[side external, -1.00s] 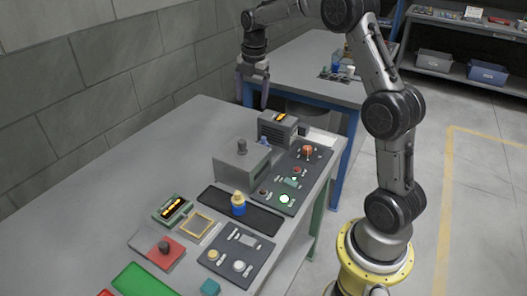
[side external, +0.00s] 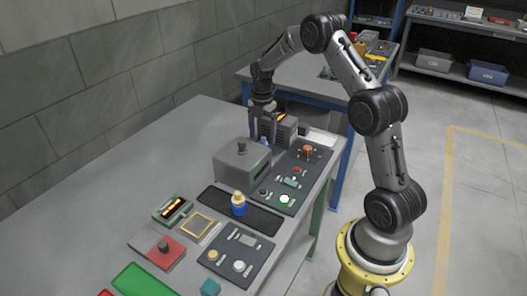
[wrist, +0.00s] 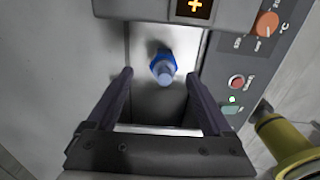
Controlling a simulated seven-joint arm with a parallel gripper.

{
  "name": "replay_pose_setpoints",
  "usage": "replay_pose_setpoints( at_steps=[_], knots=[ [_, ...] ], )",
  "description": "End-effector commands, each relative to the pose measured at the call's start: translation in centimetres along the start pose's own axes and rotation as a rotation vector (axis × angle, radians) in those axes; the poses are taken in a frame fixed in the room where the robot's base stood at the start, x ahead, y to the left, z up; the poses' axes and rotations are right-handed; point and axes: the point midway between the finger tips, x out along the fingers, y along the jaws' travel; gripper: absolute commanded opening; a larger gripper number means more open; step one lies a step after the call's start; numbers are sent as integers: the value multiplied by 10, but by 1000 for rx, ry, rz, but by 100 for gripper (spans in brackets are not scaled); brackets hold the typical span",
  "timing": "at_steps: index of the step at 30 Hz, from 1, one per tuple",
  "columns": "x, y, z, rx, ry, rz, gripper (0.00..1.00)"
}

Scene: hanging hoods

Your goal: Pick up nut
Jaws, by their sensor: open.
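A small blue nut-like piece (wrist: 162,66) with a hexagonal collar and a paler round end shows in the wrist view, on a light grey surface between boxes. In the side view the blue piece (side external: 264,141) is small and partly hidden behind my gripper and the grey box. My gripper (side external: 263,138) points down beside the dark display box. Its two fingers (wrist: 160,76) are apart and empty, one on each side of the blue piece in the wrist picture. I cannot tell how far above it they are.
A grey box with a knob (side external: 242,160) stands close in front. A dark box with a lit display (side external: 285,126) stands right behind. A control panel (side external: 290,197) lies to the right. A yellow and blue piece (side external: 238,205) stands on a black tray (side external: 268,221).

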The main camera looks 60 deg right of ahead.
Motion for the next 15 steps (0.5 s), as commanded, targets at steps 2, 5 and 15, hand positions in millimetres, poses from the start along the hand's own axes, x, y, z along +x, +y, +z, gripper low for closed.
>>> replay_pose_setpoints(
  at_steps=[2,5,15],
  knots=[
    [12,-4,-1,0,3,-5,85],
    [27,-7,-2,0,3,-6,85],
    [48,-6,-2,0,1,-2,85]
  ],
)
